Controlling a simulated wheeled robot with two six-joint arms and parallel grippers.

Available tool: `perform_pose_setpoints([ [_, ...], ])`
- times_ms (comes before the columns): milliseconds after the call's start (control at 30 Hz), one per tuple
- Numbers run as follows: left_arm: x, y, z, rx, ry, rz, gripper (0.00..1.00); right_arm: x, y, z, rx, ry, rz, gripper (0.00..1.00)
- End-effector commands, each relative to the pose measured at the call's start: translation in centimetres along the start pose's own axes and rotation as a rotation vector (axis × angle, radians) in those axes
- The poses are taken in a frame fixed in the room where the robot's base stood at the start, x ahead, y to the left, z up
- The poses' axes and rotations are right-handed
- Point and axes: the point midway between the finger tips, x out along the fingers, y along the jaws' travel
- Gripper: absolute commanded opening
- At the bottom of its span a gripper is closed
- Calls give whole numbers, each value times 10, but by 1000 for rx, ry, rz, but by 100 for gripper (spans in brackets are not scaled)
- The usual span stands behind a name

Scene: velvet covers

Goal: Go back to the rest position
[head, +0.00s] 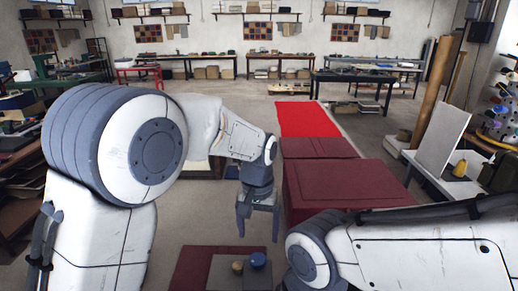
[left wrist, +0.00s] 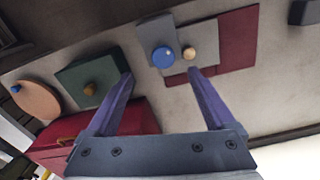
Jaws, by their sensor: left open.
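My left gripper (head: 258,226) hangs in the middle of the head view with its two fingers pointing down, apart and empty. In the left wrist view its purple fingers (left wrist: 160,75) are spread with nothing between them. Below it in the head view are a blue round knob (head: 258,260) and a smaller tan knob (head: 237,267) on a grey panel (head: 222,275). The fingers are apart from them. My right arm comes in from the lower right; its gripper is out of the picture.
A dark red panel (head: 193,265) lies beside the grey one. Large dark red boxes (head: 345,182) stand right of my left gripper, with a bright red strip (head: 308,120) behind. A pale board (head: 443,135) leans at the right. The left wrist view also shows a green block (left wrist: 88,75).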

Motion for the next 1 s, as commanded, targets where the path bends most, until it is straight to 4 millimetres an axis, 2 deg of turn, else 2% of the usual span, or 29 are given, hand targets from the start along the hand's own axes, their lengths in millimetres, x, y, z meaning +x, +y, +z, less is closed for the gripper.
perform_pose_setpoints([
  [67, -8, 9, 28, 51, 7, 11, 88, 4, 0, 0, 0, 0, 0, 50],
  [167, -15, 18, 78, 140, 14, 27, 88, 8, 1, 0, 0, 0, 0, 50],
  [200, -16, 20, 101, 178, 17, 34, 88, 10, 1, 1, 0, 0, 0, 50],
  [300, -14, 20, 154, 268, 23, 51, 88, 14, 1, 1, -1, 0, 0, 50],
  [400, -6, 16, 198, 345, 29, 64, 88, 16, 1, 1, -1, 0, 0, 50],
  [500, 2, 11, 229, 397, 31, 74, 88, 18, 1, 1, -1, 0, 0, 50],
  [600, 7, 7, 245, 425, 31, 78, 88, 18, 1, 1, -1, 0, 0, 50],
  [667, 8, 6, 249, 433, 31, 79, 88, 19, 1, 1, -1, 0, 0, 50],
  [1000, 8, 6, 250, 433, 30, 79, 88, 18, 1, 1, -1, 0, 0, 50],
])
